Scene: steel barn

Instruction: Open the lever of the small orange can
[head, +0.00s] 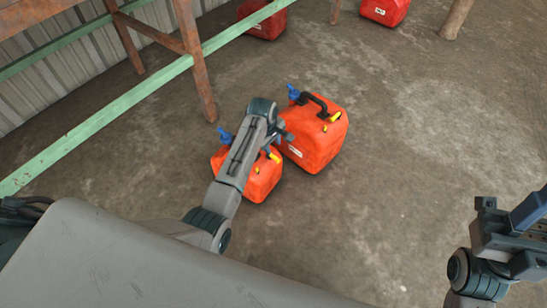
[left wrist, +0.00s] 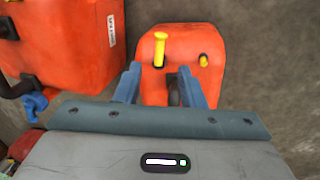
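The small orange can (head: 262,187) stands on the floor, partly hidden under my left arm in the head view. Its yellow lever (head: 274,157) shows beside the arm. In the left wrist view the small can (left wrist: 180,40) is straight ahead, with its yellow lever (left wrist: 159,49) sticking up and a short yellow knob (left wrist: 203,61) to the right. My left gripper (left wrist: 157,82) is open, its two blue fingers apart over the near part of the can top; the lever is just beyond them, nearer the left finger. My right gripper (head: 522,222) is at the right edge, far from the can.
A larger orange can (head: 318,145) with a black handle and blue spout stands right beside the small one. Red cans (head: 262,18) (head: 385,10) stand further back. A green rail (head: 110,118) and rusty posts (head: 197,65) are at left. Floor at right is clear.

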